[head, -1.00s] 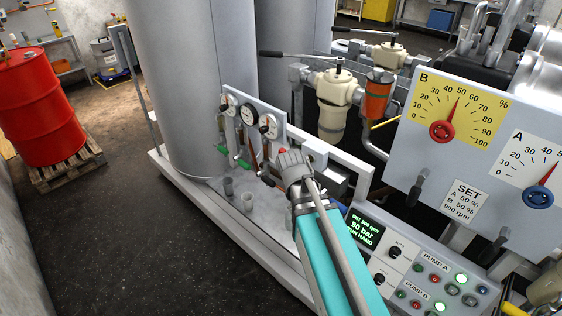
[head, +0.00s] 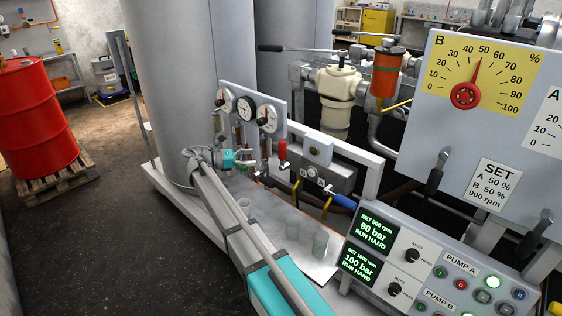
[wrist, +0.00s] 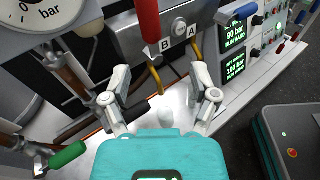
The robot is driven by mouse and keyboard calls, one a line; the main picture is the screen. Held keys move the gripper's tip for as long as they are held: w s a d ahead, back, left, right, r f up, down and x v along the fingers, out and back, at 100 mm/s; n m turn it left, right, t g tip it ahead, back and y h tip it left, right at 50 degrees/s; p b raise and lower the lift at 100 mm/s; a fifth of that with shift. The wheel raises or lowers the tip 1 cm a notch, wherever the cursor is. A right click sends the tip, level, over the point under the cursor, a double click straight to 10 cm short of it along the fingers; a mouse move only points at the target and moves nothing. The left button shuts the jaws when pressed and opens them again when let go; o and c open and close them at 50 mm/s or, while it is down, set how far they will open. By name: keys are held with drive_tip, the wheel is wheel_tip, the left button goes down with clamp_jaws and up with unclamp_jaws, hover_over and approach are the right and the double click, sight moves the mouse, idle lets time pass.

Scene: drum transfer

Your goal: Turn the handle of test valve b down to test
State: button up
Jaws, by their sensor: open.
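In the head view, the red handle (head: 283,151) of valve B stands upright on the grey valve block (head: 316,172). In the wrist view the red handle (wrist: 148,20) is at the top, beside a plate (wrist: 178,38) lettered B and A. In the head view my gripper (head: 240,158) is left of that handle, in front of the gauges.
Round gauges (head: 246,111) stand behind my gripper. Clear cups (head: 320,242) stand on the grey tray (head: 268,228) below. A green handle (wrist: 68,155) is at lower left in the wrist view. The control panel (head: 440,270) stands to the right.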

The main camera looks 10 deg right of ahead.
sight(282, 150)
drive_tip(key=shift+w+a+r+n+h, duration=0.2)
drive_tip(key=shift+w+a+h, duration=0.1)
drive_tip(key=shift+a, duration=0.35)
drive_tip(key=shift+w+a+r+n+h, duration=0.1)
drive_tip(key=shift+w+a+n+h, duration=0.15)
drive_tip(key=shift+a, duration=0.35)
drive_tip(key=shift+d, duration=0.1)
drive_tip(key=d, duration=1.3)
drive_tip(key=shift+w+d, duration=0.3)
drive_tip(key=shift+d, duration=0.05)
drive_tip(key=shift+f, duration=0.1)
clamp_jaws()
drive_tip(key=shift+a, duration=0.15)
